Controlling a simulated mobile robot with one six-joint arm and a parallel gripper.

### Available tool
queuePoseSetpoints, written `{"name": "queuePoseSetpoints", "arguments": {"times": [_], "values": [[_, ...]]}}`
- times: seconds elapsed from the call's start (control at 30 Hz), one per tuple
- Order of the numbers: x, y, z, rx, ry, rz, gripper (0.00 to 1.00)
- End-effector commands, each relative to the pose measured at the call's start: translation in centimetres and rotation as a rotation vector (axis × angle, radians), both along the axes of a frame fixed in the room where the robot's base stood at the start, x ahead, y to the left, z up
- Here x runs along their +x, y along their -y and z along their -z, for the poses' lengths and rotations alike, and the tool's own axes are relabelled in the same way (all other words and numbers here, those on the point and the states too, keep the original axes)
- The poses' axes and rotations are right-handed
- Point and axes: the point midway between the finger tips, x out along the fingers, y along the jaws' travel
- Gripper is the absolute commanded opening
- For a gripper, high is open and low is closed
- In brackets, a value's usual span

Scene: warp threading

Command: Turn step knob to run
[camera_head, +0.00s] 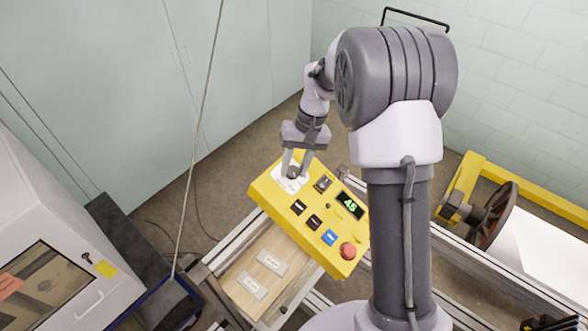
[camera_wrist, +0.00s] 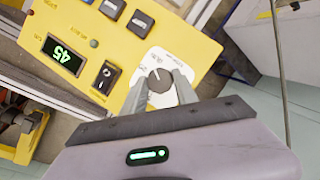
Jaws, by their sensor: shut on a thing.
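The step knob (camera_wrist: 158,79) is a dark round knob with a pale pointer line, on a white dial plate (camera_wrist: 150,54) at one end of the yellow control panel (camera_head: 262,194). The dial lettering is too small to read surely. My gripper (camera_head: 294,171) reaches down to the knob, and its two grey fingers are shut on the knob's sides. The wrist view shows the fingers (camera_wrist: 164,84) either side of it. In the head view the fingers partly hide the knob.
A green display (camera_head: 351,205) reads 45, beside a black rocker switch (camera_wrist: 104,75). Dark buttons, a blue button (camera_head: 329,237) and a red mushroom button (camera_head: 347,251) share the panel. A cord (camera_head: 203,110) hangs left of my gripper. A wooden board with labels (camera_head: 271,262) lies below.

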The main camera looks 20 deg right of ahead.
Motion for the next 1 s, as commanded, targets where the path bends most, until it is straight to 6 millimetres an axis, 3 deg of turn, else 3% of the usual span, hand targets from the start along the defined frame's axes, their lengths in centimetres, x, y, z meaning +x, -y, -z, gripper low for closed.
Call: {"name": "queuePoseSetpoints", "arguments": {"times": [0.4, 1.0], "values": [[0.02, 0.17, 0.09, 0.059, -0.041, 0.181, 0.0], [0.02, 0.16, -0.01, 0.07, -0.049, 0.214, 0.0]]}}
